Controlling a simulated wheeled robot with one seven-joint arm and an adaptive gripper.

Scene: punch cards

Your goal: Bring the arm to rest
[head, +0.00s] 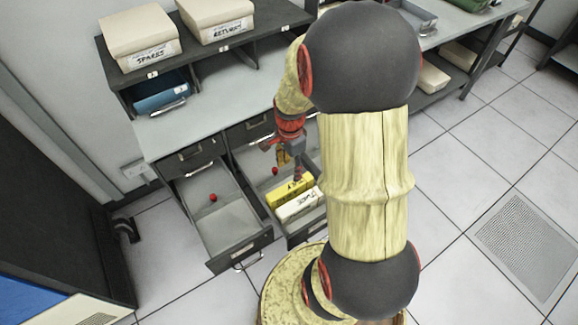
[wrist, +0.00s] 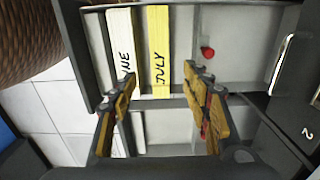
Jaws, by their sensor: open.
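My arm hangs in front of the desk in the head view. My gripper (head: 289,165) is over the right open drawer (head: 308,232). In the wrist view my gripper (wrist: 160,84) is open, its fingers spread wide with nothing held. A yellow block marked JULY (head: 287,192) lies in that drawer beside a white block (head: 299,204). In the wrist view the yellow block (wrist: 159,45) shows beyond the gap between the fingers, and the white block (wrist: 120,40), its label partly hidden, is left of it.
A left drawer (head: 232,242) stands open with a red ball (head: 213,198) in it. Another red ball (head: 275,171) is in the right drawer. Boxes marked SPARES (head: 140,38) and RETURNS (head: 215,18) sit on the shelf. A blue tray (head: 160,92) is below. Floor at right is clear.

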